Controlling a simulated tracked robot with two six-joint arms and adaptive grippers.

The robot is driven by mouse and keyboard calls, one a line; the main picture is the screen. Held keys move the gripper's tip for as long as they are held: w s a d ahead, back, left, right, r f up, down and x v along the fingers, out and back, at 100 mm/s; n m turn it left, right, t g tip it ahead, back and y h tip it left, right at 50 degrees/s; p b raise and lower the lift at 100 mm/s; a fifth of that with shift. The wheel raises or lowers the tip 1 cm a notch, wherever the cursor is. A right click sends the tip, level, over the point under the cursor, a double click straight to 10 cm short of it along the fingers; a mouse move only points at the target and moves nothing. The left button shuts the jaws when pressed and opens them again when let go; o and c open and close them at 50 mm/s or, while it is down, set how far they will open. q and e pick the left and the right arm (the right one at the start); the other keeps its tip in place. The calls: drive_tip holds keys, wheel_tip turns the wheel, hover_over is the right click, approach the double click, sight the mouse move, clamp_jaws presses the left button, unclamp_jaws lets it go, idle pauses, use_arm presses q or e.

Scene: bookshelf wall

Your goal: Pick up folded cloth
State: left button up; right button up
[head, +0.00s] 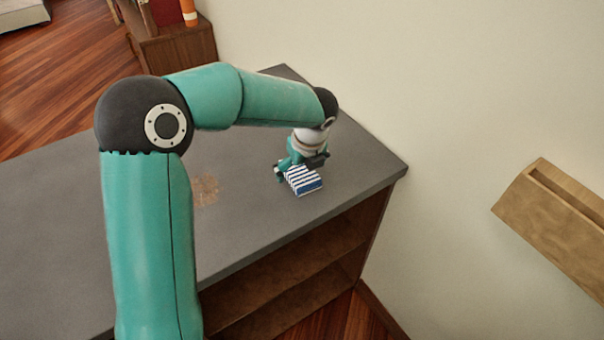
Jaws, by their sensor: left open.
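The folded cloth (304,181) has blue and white stripes. It lies on the grey top of a low bookshelf (368,158), near its right end. My left arm comes in from the left and reaches over the top. My left gripper (291,174) is open and points down at the cloth, with its fingers at the far and left side of it. The gripper hides part of the cloth's far edge. I cannot tell whether the fingers touch the cloth. My right gripper is not in view.
A brown patch (205,190) marks the grey top left of the cloth. A wooden wall shelf (555,215) is at the right. A brown cabinet (178,52) with an orange and white object (189,12) stands behind. The top around the cloth is clear.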

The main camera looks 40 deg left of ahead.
sight(300, 171)
use_arm(q)
drive_tip(key=shift+w+a+f, duration=0.1)
drive_tip(key=shift+f, duration=0.4)
drive_tip(key=c, duration=1.2)
drive_tip(key=shift+r, duration=0.1)
wheel_tip(300, 171, up, 20)
drive_tip(key=shift+f+p, duration=0.1)
drive_tip(key=shift+p, duration=0.55)
